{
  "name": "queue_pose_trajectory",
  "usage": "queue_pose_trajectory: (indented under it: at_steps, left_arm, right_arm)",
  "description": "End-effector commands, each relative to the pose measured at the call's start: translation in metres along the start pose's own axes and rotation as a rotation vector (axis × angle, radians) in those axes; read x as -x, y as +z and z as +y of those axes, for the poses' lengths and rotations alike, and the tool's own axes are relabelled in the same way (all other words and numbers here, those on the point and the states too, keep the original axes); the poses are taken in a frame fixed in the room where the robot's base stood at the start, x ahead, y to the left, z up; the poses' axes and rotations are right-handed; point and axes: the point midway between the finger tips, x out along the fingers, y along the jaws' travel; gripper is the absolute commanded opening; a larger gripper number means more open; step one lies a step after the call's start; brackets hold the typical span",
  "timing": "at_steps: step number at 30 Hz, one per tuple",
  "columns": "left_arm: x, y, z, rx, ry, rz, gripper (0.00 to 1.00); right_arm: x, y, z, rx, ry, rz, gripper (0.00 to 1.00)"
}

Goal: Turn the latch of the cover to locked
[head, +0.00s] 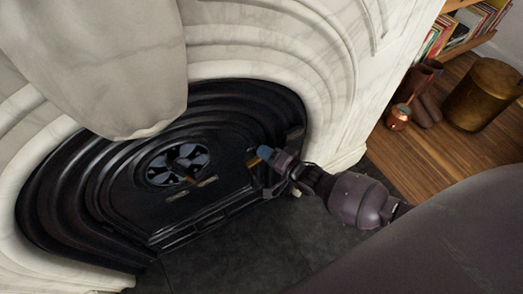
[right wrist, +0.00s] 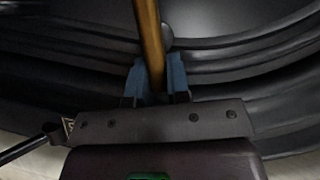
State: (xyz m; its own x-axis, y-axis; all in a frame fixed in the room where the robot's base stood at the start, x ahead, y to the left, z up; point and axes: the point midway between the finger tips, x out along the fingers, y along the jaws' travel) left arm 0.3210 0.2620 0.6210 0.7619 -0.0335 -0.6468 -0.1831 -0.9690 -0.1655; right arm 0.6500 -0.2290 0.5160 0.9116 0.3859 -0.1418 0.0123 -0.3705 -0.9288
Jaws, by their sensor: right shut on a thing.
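The black fireplace cover (head: 215,217) sits in the arched opening, with a round slotted vent (head: 178,164) in its middle. The brass latch (head: 253,161) is on the right part of the cover. In the right wrist view the latch is a brass bar (right wrist: 149,40) running from the top of the picture down between the fingers. My right gripper (head: 265,154) is at the latch, with its blue fingertips (right wrist: 160,80) shut on the bar. The latch's pivot and end are not clear to see. My left gripper is not in view.
White marble surround (head: 235,45) arches around the cover, and a marble piece (head: 110,60) overhangs at upper left. The dark hearth (head: 265,245) is clear. A copper pot (head: 397,117), a brass bin (head: 482,95) and a bookshelf (head: 460,30) stand at the right.

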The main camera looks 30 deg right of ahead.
Motion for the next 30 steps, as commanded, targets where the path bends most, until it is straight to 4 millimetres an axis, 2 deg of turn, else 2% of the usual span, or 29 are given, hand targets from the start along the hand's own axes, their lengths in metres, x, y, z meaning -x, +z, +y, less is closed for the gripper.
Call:
queue_pose_trajectory:
  at_steps: [1,9,13,30]
  left_arm:
    - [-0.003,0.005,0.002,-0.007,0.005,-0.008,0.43]
    - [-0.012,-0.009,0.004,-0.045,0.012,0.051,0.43]
    - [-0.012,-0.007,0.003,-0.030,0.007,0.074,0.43]
    - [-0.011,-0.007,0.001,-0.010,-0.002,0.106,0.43]
  right_arm:
    - [0.002,0.004,0.009,-0.041,-0.008,-0.006,0.00]
    - [0.001,0.005,0.014,-0.226,-0.085,-0.004,0.00]
    - [0.001,0.004,0.014,-0.287,-0.112,-0.003,0.00]
    - [-0.001,0.003,0.011,-0.368,-0.151,-0.002,0.00]
